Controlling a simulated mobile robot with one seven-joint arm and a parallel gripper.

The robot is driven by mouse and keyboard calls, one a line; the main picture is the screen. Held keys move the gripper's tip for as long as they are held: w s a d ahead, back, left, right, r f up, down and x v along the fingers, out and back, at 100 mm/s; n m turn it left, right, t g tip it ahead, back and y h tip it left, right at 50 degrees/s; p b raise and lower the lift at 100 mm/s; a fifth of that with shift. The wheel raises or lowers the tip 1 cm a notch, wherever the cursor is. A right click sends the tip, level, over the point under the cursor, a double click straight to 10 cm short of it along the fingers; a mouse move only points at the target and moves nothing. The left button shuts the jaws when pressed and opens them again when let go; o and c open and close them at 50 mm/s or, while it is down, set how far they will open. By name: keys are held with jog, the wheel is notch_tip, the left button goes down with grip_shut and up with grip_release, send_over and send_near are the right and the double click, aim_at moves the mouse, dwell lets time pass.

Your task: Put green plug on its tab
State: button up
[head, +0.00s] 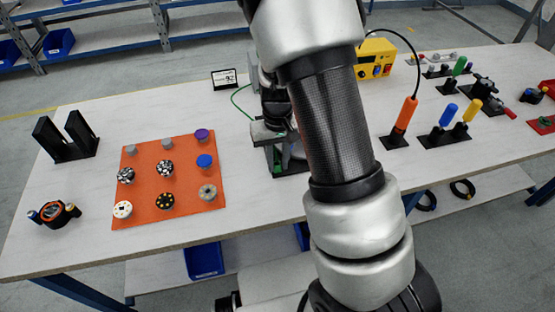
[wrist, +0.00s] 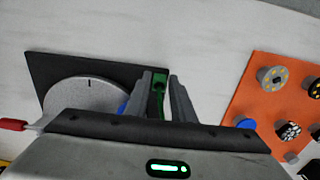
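In the wrist view my gripper (wrist: 161,84) points at a black plate (wrist: 50,65). Its two grey fingers stand apart, one on each side of a narrow green piece, which looks like the green plug (wrist: 159,84). A thin gap shows between the green piece and the right finger, so I see no firm hold. The green piece is at the plate's right edge; its lower end is hidden by my gripper. I cannot make out its tab. In the head view my arm covers much of this spot; a thin green cable (head: 236,98) curves beside it.
A grey disc (wrist: 85,92) lies on the black plate, with a blue piece (wrist: 126,107) and a red piece (wrist: 12,124) nearby. An orange mat (head: 137,192) with several knobs lies left of my arm. Orange, blue and yellow plugs stand to the right.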

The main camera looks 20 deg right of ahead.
jog(key=shift+w+r, duration=0.1)
dwell(0.3)
jog(key=o, duration=0.6)
jog(key=shift+c, duration=0.2)
jog(key=shift+r, duration=0.1)
notch_tip(320, 180, up, 17)
jog(key=p, duration=0.3)
jog(key=shift+r, duration=0.1)
